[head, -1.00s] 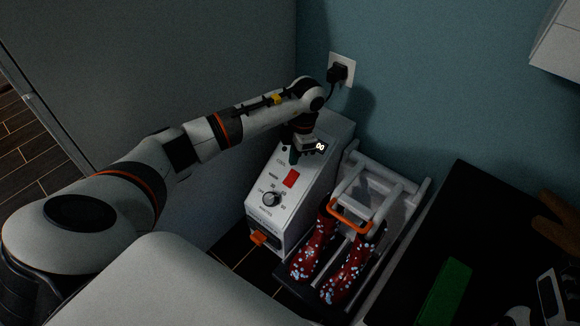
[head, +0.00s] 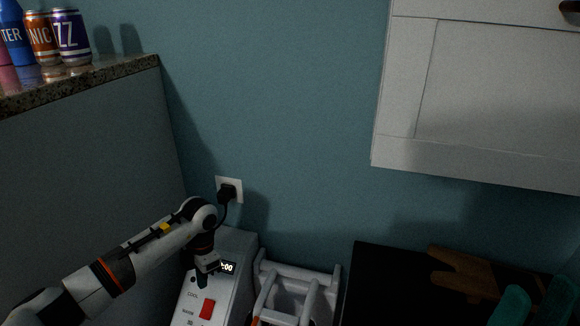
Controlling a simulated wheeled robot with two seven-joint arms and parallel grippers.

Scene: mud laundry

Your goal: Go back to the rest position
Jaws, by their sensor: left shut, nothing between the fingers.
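My left gripper (head: 203,278) points down over the top of a white machine (head: 236,243) in the head view. Its fingers are shut and empty, close to the panel; whether they touch it I cannot tell. The panel has a lit display (head: 228,267), a red switch (head: 207,308) and the words COOL and WARM. My left arm comes in from the lower left. My right gripper is not in view.
A white rack (head: 322,287) stands right of the machine, beside a black surface (head: 385,262) with a brown wooden item (head: 455,277). A plugged wall socket (head: 229,190) is behind. A white cabinet (head: 480,90) hangs upper right. Cans (head: 70,38) stand on a counter upper left.

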